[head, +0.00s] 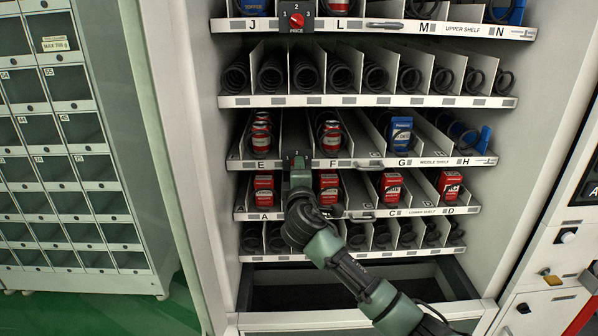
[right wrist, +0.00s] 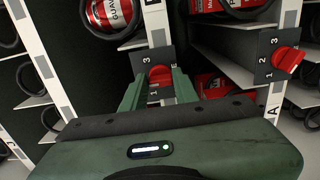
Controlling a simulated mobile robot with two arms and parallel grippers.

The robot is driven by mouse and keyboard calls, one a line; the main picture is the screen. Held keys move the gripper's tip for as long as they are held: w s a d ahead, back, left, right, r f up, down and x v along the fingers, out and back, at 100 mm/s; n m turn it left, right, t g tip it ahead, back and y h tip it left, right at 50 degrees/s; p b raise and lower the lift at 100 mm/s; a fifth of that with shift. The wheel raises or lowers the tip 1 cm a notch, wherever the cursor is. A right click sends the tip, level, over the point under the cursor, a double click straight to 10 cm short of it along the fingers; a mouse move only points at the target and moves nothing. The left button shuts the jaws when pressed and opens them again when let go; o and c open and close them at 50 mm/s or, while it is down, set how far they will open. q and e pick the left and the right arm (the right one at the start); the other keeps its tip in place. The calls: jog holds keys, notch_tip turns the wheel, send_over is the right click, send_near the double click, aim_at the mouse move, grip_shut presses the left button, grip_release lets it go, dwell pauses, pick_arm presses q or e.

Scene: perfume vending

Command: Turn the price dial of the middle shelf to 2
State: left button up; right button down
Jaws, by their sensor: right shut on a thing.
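The middle shelf (head: 430,162) carries a dark price dial plate (head: 296,154) on its front edge, left of the label F. My right gripper (head: 299,172) reaches up to this dial from below. In the right wrist view, the fingers of my right gripper (right wrist: 158,88) are shut on the dial's red knob (right wrist: 160,75), one finger on each side. A 3 shows above the knob and a 1 below it; which number it points to cannot be told. My left gripper is not in view.
Another dial with a red knob (right wrist: 289,60) sits close on the right in the right wrist view. The upper shelf's dial (head: 296,20) is above. Red cans (head: 331,137) and a blue box (head: 401,134) stand on the middle shelf. Lockers (head: 60,150) are at the left.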

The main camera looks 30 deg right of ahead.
jog(key=shift+f, duration=0.1)
jog(key=c, duration=1.1)
grip_release()
jog(key=b+v, duration=0.2)
jog(key=v, duration=0.6)
jog(key=shift+d, duration=0.1)
